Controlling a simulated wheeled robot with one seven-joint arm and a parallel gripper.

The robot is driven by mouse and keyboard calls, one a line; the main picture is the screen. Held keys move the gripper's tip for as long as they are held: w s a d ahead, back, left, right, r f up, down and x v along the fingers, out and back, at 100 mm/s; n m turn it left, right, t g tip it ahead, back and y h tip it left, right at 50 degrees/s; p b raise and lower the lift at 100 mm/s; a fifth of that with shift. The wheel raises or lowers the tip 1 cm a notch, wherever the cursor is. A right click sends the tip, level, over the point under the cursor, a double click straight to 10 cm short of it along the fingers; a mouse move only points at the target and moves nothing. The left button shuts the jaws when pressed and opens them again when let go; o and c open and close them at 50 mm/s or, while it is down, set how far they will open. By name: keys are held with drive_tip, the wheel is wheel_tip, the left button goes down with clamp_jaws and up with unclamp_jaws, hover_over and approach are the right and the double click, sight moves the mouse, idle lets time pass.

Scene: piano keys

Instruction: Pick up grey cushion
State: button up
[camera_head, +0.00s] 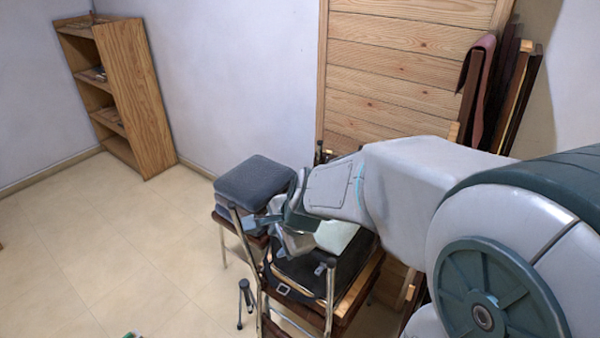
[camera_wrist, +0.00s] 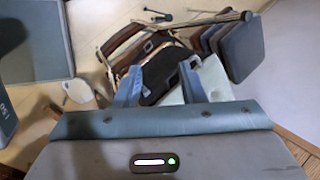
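The grey cushion (camera_head: 255,183) is a dark, square, padded piece on top of a stack of similar cushions or seats, left of my gripper in the head view. In the wrist view it appears to be the dark grey square (camera_wrist: 243,52) at the upper right. My gripper (camera_head: 277,234) is beside the stack, to its right and in front of it in the head view. My gripper and arm hide part of the right side of the stack.
Stacked chairs with metal legs and a black item (camera_head: 305,270) lie under my gripper. A wooden bookshelf (camera_head: 128,95) stands at the back left. A wooden panel (camera_head: 400,70) and leaning boards are behind my arm. The tiled floor (camera_head: 120,240) at left is mostly clear.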

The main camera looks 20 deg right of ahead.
drive_tip(key=shift+w+d+f+m+t+h+b, duration=0.35)
drive_tip(key=shift+w+f+m+b, duration=0.4)
drive_tip(key=shift+w+f+m, duration=1.85)
drive_tip(key=shift+w+d+f+m+t+h+b, duration=0.15)
drive_tip(key=shift+w+d+f+m+b, duration=0.45)
drive_tip(key=shift+w+f+m, duration=2)
drive_tip(key=shift+w+d+f+m+t+h+b, duration=0.25)
drive_tip(key=shift+w+f+m+b, duration=0.65)
drive_tip(key=shift+w+f+m, duration=1.7)
drive_tip(key=shift+w+r, duration=0.1)
drive_tip(key=shift+r, duration=0.05)
clamp_jaws()
